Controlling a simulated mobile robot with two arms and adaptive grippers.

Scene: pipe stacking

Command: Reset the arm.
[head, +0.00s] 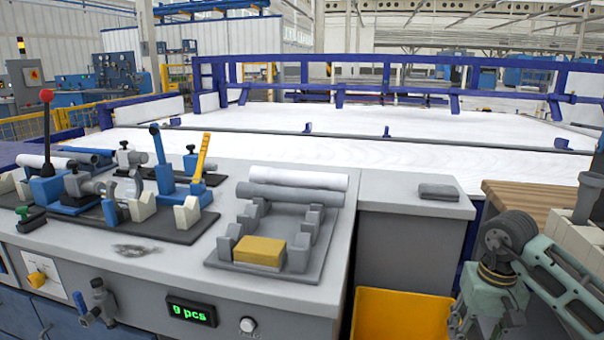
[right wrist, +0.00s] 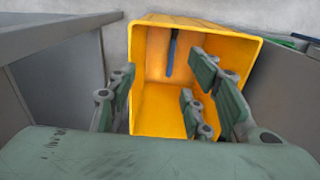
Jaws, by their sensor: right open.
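My right arm (head: 540,262) comes in at the lower right of the head view, its wrist low beside the yellow bin (head: 402,315). In the right wrist view my right gripper (right wrist: 165,92) is open, with its green-padded fingers spread and nothing between them. It points toward the yellow bin (right wrist: 160,108), which shows past the fingers. My left arm and gripper are not in view.
A grey pipe (head: 290,194) and a white pipe (head: 298,178) lie on a rack with a yellow block (head: 259,251). Clamp fixtures with levers (head: 163,172) stand left. A blue item (right wrist: 171,55) is in the bin. A grey cabinet (head: 408,240) borders the bin.

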